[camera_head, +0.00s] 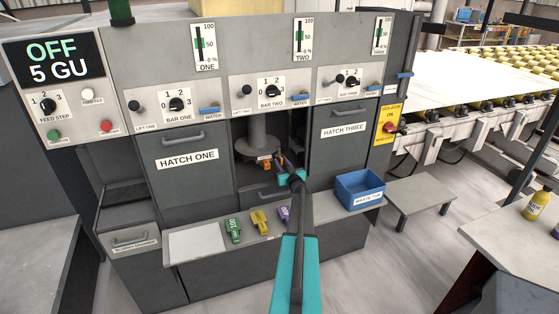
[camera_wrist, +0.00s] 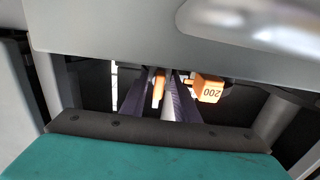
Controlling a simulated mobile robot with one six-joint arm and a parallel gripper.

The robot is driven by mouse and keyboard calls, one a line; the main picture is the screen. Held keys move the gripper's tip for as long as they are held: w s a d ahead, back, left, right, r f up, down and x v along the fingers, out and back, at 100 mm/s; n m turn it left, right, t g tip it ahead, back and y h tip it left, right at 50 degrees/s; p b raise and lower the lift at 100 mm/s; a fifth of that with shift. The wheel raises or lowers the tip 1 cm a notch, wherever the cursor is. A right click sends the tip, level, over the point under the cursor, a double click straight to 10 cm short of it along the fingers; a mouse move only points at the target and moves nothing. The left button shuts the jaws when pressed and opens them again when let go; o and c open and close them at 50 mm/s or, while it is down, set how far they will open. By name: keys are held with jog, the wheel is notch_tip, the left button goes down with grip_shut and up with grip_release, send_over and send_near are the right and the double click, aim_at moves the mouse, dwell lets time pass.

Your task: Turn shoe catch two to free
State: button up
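The hatch two bay is open, with a grey round column and disc head (camera_head: 258,145) inside. An orange block (camera_head: 264,158) sits at the foot of the head; in the wrist view the orange block marked 200 (camera_wrist: 209,88) is right of the fingers. A narrow orange lever-like piece (camera_wrist: 158,88), possibly the shoe catch, shows between the two dark ribbed fingers of my gripper (camera_wrist: 162,84). A gap seems to remain around it; contact cannot be told. In the head view my gripper (camera_head: 283,164) reaches into the bay. The catch's setting cannot be read.
Hatch one (camera_head: 188,160) and hatch three (camera_head: 341,132) are closed on either side. A ledge below holds green (camera_head: 233,230), yellow (camera_head: 259,220) and purple (camera_head: 284,214) pieces. A blue bin (camera_head: 359,190) stands at its right. A grey panel (camera_wrist: 130,30) crosses the wrist view's top.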

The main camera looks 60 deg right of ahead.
aim_at(282, 162)
jog(key=shift+r, duration=0.1)
jog(key=shift+v, duration=3)
jog(key=b+v, duration=0.4)
jog(key=v, duration=0.9)
jog(key=shift+s+a, duration=0.2)
jog(key=shift+s, duration=0.1)
jog(key=shift+r, duration=0.1)
